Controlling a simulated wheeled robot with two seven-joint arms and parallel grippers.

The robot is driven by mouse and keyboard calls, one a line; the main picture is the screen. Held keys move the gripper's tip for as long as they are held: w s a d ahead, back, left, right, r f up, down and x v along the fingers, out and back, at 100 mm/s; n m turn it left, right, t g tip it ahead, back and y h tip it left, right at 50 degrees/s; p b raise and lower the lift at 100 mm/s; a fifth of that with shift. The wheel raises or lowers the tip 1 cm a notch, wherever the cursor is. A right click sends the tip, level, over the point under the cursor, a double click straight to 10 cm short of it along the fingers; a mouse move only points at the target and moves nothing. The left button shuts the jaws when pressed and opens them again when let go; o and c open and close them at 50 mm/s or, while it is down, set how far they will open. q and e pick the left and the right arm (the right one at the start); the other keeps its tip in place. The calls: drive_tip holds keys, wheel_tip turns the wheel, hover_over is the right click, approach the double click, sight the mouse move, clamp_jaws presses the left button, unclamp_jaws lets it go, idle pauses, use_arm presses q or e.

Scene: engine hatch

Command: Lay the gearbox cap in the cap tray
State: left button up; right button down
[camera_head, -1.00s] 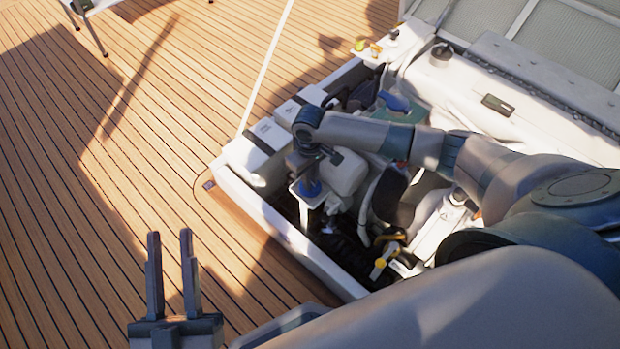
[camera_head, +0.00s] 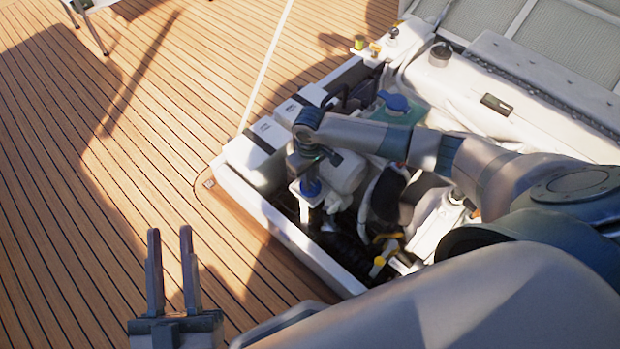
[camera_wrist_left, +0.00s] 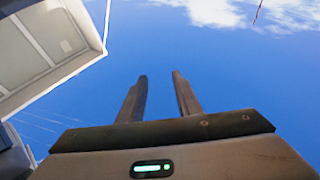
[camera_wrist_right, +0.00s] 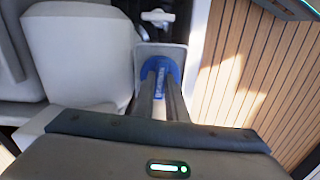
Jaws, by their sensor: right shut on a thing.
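My right gripper (camera_head: 311,176) points down into the open engine bay. In the right wrist view its fingers (camera_wrist_right: 161,82) are shut on a blue round piece (camera_wrist_right: 160,66), which I take for the gearbox cap.
A green tank (camera_head: 408,115) with a blue cap (camera_head: 394,101) stands behind my right forearm. White boxes (camera_head: 268,133) line the bay's left side. A yellow-handled part (camera_head: 378,266) is low in the bay. The bay's white rim (camera_head: 290,240) borders free plank deck.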

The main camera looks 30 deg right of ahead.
drive_tip(key=c, duration=1.7)
unclamp_jaws()
use_arm(q)
drive_tip(key=shift+f, duration=0.1)
